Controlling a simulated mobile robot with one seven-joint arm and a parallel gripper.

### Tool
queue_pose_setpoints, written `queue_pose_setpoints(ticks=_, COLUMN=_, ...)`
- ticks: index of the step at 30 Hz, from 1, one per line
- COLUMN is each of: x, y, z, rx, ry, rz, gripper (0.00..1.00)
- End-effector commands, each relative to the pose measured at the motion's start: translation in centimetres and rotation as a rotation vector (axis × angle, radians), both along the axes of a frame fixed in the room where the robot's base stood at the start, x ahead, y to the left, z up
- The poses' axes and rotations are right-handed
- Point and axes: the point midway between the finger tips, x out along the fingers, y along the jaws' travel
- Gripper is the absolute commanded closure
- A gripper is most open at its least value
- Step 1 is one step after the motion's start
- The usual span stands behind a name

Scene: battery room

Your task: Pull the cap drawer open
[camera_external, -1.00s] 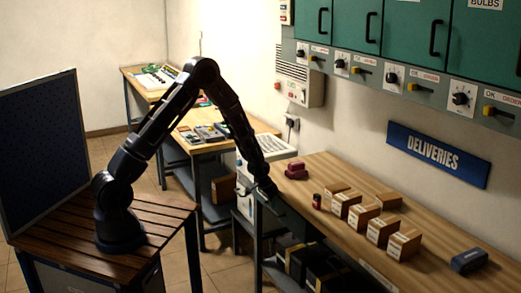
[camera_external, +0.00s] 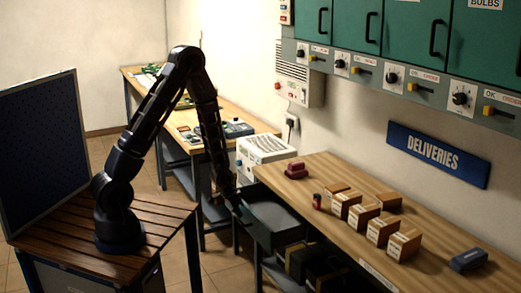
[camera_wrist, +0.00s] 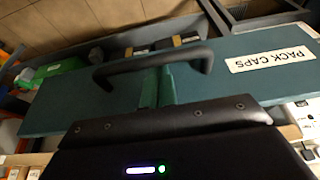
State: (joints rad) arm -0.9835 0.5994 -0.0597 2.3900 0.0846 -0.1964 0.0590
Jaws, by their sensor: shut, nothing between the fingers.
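The cap drawer (camera_external: 280,214) is dark grey-green and stands pulled well out from under the deliveries bench, its open top showing. In the wrist view its front panel (camera_wrist: 90,100) bears a "PACK CAPS" label (camera_wrist: 271,60) and a black bar handle (camera_wrist: 150,63). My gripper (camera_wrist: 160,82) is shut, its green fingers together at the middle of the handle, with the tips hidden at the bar. Whether they touch the bar I cannot tell. In the external view my gripper (camera_external: 241,214) is at the drawer's front; its fingers are too dark to make out.
The bench top (camera_external: 330,235) holds several cardboard boxes (camera_external: 383,230), a small red item (camera_external: 317,201), a dark red object (camera_external: 295,170) and a dark blue block (camera_external: 469,260). Dark bins (camera_external: 305,262) stand below the drawer. A white keyed machine (camera_external: 262,149) is behind it.

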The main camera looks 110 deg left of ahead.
Motion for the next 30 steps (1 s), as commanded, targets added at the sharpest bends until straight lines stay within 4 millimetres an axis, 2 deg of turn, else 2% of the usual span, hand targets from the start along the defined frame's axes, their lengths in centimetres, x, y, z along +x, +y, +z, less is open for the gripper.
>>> queue_pose_setpoints(ticks=1, x=-1.0, y=-1.0, z=0.0, rx=-0.003, ry=0.003, rz=0.001, gripper=1.0)
queue_pose_setpoints(ticks=6, x=-3.3, y=-3.3, z=0.0, rx=-0.001, ry=0.001, rz=0.0, gripper=1.0)
queue_pose_setpoints(ticks=12, x=-4.7, y=-4.7, z=0.0, rx=-0.001, ry=0.001, rz=0.0, gripper=1.0)
queue_pose_setpoints(ticks=30, x=-5.0, y=-5.0, z=0.2, rx=0.001, ry=-0.001, rz=0.0, gripper=1.0)
